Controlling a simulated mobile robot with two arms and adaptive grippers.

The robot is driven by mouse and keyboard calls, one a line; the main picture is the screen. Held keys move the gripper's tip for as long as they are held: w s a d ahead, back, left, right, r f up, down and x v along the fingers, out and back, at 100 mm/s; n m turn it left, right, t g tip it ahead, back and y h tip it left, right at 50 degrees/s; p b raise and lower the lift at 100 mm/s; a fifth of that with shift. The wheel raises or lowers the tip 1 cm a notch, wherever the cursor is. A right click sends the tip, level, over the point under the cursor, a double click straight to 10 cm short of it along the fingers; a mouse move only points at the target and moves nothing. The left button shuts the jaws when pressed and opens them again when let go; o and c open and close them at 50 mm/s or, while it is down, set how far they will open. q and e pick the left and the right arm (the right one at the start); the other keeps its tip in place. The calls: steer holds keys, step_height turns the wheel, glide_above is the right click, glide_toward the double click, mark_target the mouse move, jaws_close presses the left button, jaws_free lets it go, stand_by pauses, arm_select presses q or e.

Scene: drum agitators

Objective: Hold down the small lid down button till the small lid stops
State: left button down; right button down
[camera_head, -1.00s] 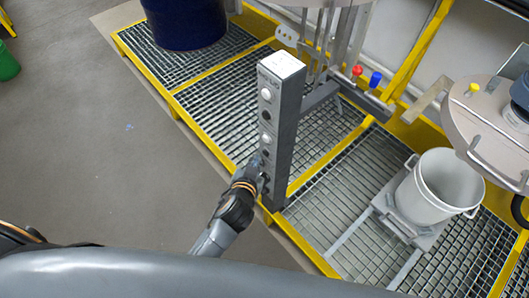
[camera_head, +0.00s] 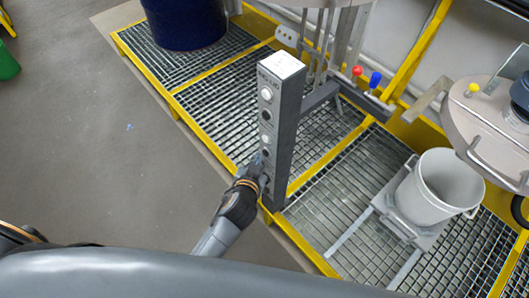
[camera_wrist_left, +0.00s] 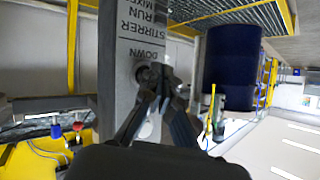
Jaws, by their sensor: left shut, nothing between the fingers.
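The grey control post (camera_head: 283,135) stands upright at the platform edge, with a column of white and dark buttons on its face. My left gripper (camera_head: 263,168) is shut and empty, its tips at the lower part of that face. In the left wrist view my fingertips (camera_wrist_left: 163,82) are at a dark round button (camera_wrist_left: 143,73) beside an upside-down DOWN label (camera_wrist_left: 141,54). They partly hide the button, so contact and pressing cannot be told. The small round lid (camera_head: 490,125) hangs at the right above the white bucket (camera_head: 437,190). My right gripper is out of view.
Yellow-edged metal grating (camera_head: 335,228) lies around the post. A dark blue drum (camera_head: 186,22) stands at the back left. Red (camera_head: 357,70) and blue (camera_head: 375,79) valve handles are behind the post.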

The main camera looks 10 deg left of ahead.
arm_select(q)
steer(key=shift+w+d, duration=0.35)
steer(key=shift+w, duration=0.1)
stand_by(1.7)
stand_by(5.4)
steer(key=shift+s+a, duration=0.6)
steer(key=shift+s, duration=0.2)
